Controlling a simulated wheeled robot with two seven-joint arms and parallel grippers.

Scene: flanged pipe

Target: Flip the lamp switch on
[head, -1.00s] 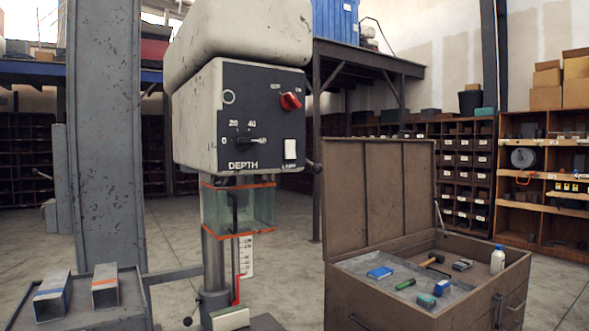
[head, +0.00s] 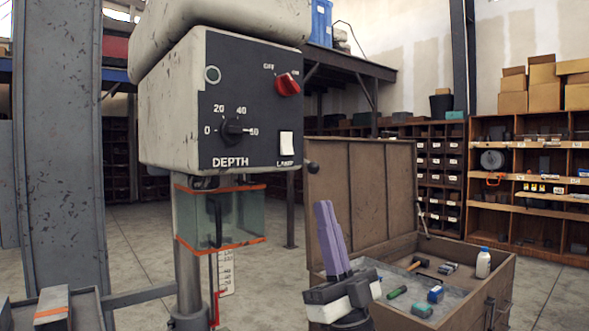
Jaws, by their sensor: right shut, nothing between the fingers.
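The lamp switch (head: 286,144) is a white rocker at the lower right of the dark panel on the drill press head, above a small label that seems to read LAMP. Which way the rocker is tipped I cannot tell. My right gripper (head: 324,208) has purple fingers pointing up, shut and empty. It is below and to the right of the switch, apart from it, in front of the open tool chest. My left gripper is not in view.
The panel (head: 256,105) also has a red knob (head: 287,84) and a black depth dial (head: 233,129). A black-knobbed lever (head: 312,168) sticks out right of the head. A clear guard (head: 222,217) hangs below. The tool chest (head: 362,192) stands at right.

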